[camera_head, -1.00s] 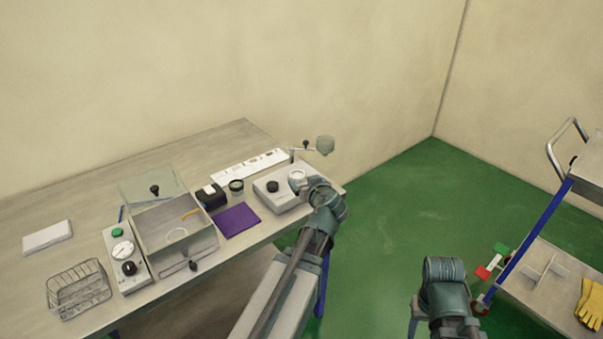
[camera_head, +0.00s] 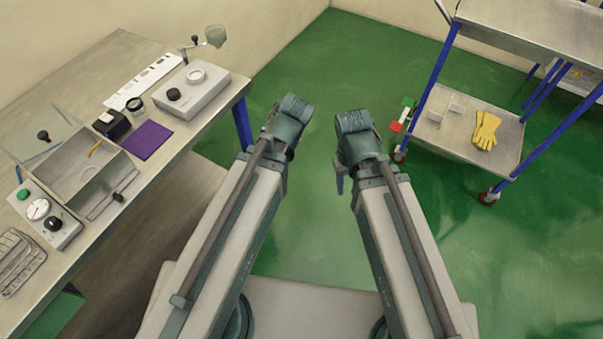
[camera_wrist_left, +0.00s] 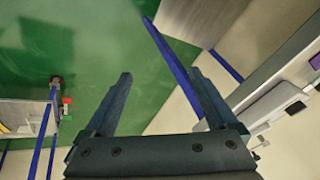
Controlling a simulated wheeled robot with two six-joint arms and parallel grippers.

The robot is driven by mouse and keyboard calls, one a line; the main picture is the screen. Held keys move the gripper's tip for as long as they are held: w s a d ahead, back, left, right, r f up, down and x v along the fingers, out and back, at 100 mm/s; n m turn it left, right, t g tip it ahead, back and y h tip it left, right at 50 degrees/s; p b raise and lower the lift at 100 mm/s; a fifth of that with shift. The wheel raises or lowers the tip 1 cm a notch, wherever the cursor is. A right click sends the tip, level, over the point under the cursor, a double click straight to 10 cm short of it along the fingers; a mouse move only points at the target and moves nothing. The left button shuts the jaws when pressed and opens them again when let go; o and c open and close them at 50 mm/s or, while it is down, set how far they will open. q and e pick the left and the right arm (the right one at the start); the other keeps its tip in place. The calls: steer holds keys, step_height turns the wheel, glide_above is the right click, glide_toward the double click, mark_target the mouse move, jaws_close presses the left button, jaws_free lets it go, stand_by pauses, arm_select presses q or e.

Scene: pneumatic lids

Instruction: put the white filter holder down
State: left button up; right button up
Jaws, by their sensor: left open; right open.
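A white ring-shaped piece, which looks like the white filter holder (camera_head: 196,76), sits on the pale box-shaped device (camera_head: 205,96) near the table's far right end. My left gripper is open and empty in the left wrist view (camera_wrist_left: 162,78), with green floor and a blue table leg beyond its fingers. In the head view its arm points up over the floor, right of the table, and its fingers are hidden. My right gripper (camera_head: 340,182) is open, mostly hidden below its wrist, and well away from the device.
The table also holds an open clear-lidded box (camera_head: 75,172), a purple mat (camera_head: 147,140), a gauge unit (camera_head: 42,217) and a wire basket (camera_head: 18,262). A blue-legged cart (camera_head: 465,150) with yellow gloves (camera_head: 487,131) stands right. Green floor between is clear.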

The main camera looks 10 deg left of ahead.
arm_select(q)
steer(key=s+d+f+m+g+h, duration=0.1)
steer(key=s+d+m+g+h, duration=0.1)
steer(key=s+d+m, duration=0.3)
steer(key=s+d+g, duration=0.1)
steer(key=s+d, duration=0.2)
steer(key=d, duration=0.1)
steer(key=shift+s+d+f, duration=0.15)
steer(key=shift+s+f, duration=0.2)
steer(key=shift+f, duration=0.05)
steer(key=shift+r, duration=0.15)
